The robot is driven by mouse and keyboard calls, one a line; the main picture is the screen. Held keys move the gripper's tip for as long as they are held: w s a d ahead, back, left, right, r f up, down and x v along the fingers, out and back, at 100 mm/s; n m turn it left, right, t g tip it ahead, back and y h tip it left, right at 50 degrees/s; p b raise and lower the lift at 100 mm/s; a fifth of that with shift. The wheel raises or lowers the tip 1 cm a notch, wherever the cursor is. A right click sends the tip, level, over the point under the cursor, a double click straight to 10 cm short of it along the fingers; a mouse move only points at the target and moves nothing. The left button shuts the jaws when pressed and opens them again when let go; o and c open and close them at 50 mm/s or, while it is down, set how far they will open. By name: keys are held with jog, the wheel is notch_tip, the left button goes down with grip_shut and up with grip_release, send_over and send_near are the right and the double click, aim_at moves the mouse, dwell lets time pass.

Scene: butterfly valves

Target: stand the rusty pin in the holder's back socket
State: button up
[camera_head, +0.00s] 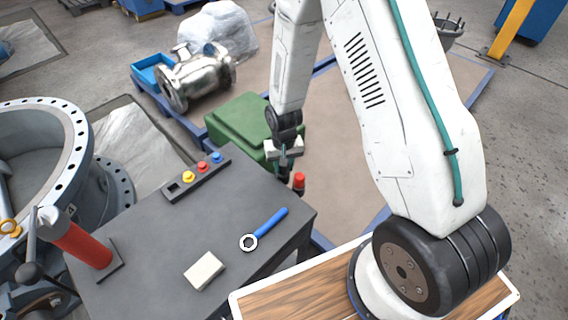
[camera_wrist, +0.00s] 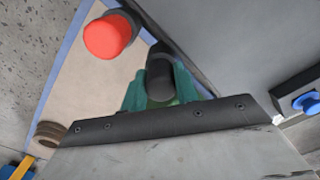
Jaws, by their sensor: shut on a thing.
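My gripper (camera_head: 285,160) is shut on a dark upright cylinder, taken to be the rusty pin; its end shows between the green fingertips in the wrist view (camera_wrist: 160,78). It looks nearly black, and no rust colour shows. The gripper is near the table's far right edge, right of the holder and apart from it. The holder (camera_head: 210,175) is a dark strip on the table. A blue knob (camera_head: 217,157), a red knob (camera_head: 202,167) and a yellow knob (camera_head: 188,177) stand in it. A dark empty square socket (camera_head: 173,188) shows at its left end.
A blue-handled tool (camera_head: 268,224) and a white block (camera_head: 204,270) lie on the table (camera_head: 150,250). A red cylinder (camera_head: 80,243) stands at left. The table's middle is clear.

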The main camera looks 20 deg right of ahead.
jog(key=o, duration=1.5)
jog(key=shift+o, duration=0.2)
jog(key=shift+r, duration=3.55)
jog(key=shift+s, duration=0.1)
jog(key=s+d+r+n, duration=0.1)
jog(key=s+r, duration=1.2)
jog(key=r, duration=0.3)
jog(key=s+d+r+n+t, duration=0.1)
jog(key=s+d+r, duration=0.1)
jog(key=s+r, duration=1.1)
notch_tip(320, 180, up, 4)
jog(key=shift+s+d+r, duration=0.1)
jog(key=shift+s+d, duration=0.05)
jog(key=shift+s, duration=0.05)
